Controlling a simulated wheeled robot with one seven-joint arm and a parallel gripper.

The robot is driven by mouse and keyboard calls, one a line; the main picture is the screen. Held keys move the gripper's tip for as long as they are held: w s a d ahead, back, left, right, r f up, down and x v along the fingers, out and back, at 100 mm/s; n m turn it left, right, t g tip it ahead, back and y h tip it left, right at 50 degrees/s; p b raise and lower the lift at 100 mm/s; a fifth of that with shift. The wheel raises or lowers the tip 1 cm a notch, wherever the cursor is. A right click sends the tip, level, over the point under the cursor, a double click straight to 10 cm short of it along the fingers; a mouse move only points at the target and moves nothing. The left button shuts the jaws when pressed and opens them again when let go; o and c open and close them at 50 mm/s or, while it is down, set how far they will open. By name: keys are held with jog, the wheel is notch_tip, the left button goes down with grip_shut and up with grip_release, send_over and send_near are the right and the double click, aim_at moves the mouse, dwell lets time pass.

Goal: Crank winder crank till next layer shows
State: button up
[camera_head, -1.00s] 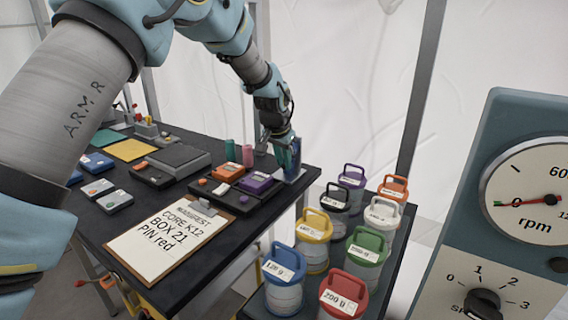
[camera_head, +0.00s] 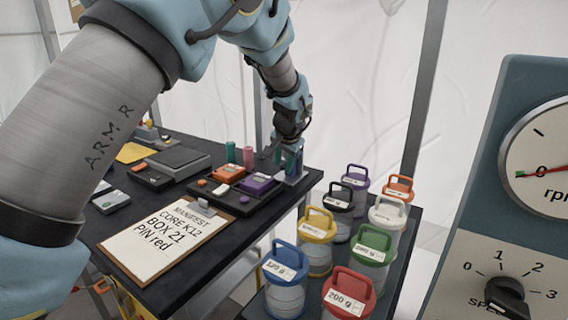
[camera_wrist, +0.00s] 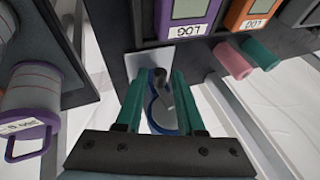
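The winder (camera_wrist: 163,118) is a blue round body with a grey crank (camera_wrist: 158,82) on a pale plate, at the right corner of the black table. In the head view the winder (camera_head: 293,162) is mostly hidden behind my gripper (camera_head: 289,150). In the wrist view my gripper (camera_wrist: 158,88) has its two teal fingers apart, one each side of the crank and blue body. A gap shows between the fingers and the crank. The winder's layers are too small and hidden to read.
Black table (camera_head: 240,226) holds a purple LOG box (camera_head: 257,184), an orange LOG box (camera_head: 228,172), pink and green cylinders (camera_head: 248,156), and a manifest clipboard (camera_head: 160,243). Several lidded weight jars (camera_head: 317,245) stand right of it. An rpm panel (camera_head: 480,225) stands at far right.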

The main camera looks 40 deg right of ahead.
jog(key=shift+o, duration=0.9)
jog(key=b+v, duration=0.2)
jog(key=v, duration=0.9)
jog(key=shift+d+r, duration=0.1)
jog(key=p+x, duration=0.4)
jog(key=x, duration=0.1)
jog(key=p+x, duration=0.5)
jog(key=x, duration=0.1)
jog(key=shift+d, duration=0.25)
